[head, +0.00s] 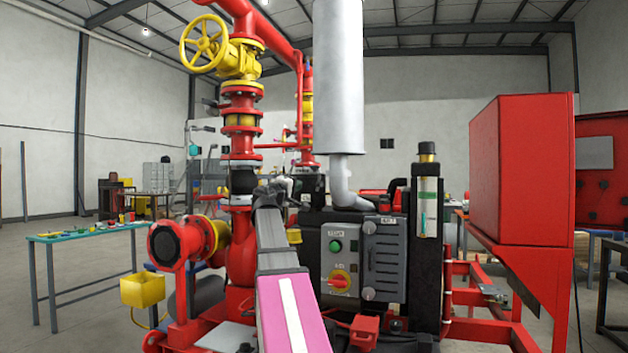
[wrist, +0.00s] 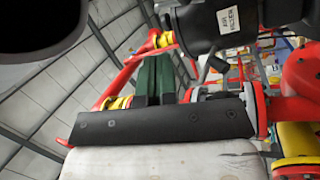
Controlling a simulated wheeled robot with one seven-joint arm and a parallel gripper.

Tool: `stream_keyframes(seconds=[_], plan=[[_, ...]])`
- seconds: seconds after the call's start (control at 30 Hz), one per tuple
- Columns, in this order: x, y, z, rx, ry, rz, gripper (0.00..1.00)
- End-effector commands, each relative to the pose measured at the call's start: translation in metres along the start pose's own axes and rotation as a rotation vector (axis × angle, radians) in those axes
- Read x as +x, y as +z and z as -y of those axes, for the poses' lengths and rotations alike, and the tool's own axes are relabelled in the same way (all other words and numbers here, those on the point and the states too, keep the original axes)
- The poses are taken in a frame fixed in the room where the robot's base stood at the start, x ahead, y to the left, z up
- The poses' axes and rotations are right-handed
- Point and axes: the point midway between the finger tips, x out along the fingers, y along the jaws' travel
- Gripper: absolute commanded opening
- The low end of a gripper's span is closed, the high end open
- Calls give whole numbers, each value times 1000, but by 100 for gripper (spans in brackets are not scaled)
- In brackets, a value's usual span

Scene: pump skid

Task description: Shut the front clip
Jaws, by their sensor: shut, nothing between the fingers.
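In the wrist view the black air filter housing (wrist: 230,22), with a white label, fills the upper right. A small dark piece (wrist: 212,66) juts out below it; I cannot tell whether it is the front clip or how it stands. My gripper (wrist: 157,60) shows as two dark green fingers side by side, shut and empty. Its tips appear to the left of and below the housing in the picture, with no contact that I can make out. In the head view my arm reaches forward at the centre, and I cannot make out the fingers or the clip there.
A large dark rounded shape (wrist: 40,22) looms close in the wrist view. In the head view a silver exhaust (head: 338,75) stands above the control panel (head: 340,257). Red piping with a yellow handwheel (head: 203,44) rises at left, and a red cabinet (head: 520,170) stands right.

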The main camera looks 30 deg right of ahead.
Motion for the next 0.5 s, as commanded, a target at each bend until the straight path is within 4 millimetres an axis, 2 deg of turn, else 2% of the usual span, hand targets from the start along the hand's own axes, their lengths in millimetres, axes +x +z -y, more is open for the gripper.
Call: stream_keyframes(seconds=[0.17, 0.5], plan=[[18, -2, -2, -2, 4, 0, 0], [82, -2, -2, -1, 3, 1, 0]])
